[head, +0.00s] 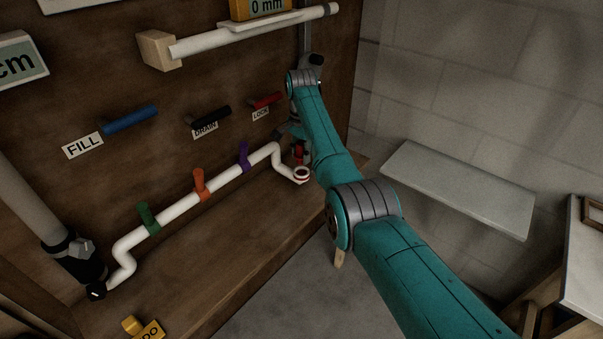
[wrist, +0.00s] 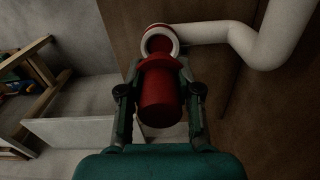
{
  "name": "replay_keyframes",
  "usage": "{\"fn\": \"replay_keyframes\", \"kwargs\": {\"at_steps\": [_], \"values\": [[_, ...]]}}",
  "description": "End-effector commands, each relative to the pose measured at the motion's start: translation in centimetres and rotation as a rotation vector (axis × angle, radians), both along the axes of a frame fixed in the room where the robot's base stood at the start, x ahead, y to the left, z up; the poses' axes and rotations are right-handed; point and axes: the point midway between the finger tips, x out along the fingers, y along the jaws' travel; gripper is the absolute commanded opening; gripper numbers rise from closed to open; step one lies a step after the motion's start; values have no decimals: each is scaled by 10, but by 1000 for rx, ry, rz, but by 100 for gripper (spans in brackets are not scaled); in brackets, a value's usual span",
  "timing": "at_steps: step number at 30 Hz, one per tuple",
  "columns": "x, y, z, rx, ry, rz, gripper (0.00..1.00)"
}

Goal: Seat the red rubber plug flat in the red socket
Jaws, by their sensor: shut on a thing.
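The red rubber plug (wrist: 160,98) is held between the two fingers of my gripper (wrist: 160,88) in the wrist view. It has a wide flange at its far end. The red socket (wrist: 160,31) is a red-rimmed round opening with a white ring at the end of the white pipe, just beyond the plug. The plug's far end overlaps the lower edge of the opening in this view; I cannot tell if they touch. In the head view the socket (head: 302,173) faces up, and the plug (head: 298,152) shows partly above it, beside my arm. My gripper is mostly hidden there.
The white pipe (head: 180,213) carries green, orange and purple valve handles along the wooden panel. Blue, black and red levers sit above, by labels FILL (head: 83,145), DRAIN and LOCK. A pale shelf (head: 458,195) is on the right wall. The wooden ledge (head: 220,250) has clear room.

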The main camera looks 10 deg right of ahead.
Motion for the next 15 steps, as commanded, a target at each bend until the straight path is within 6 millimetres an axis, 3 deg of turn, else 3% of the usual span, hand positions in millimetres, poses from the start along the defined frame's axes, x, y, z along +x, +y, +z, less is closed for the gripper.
{"fn": "replay_keyframes", "kwargs": {"at_steps": [15], "values": [[0, 0, -15, 0, 0, 0, 0]]}}
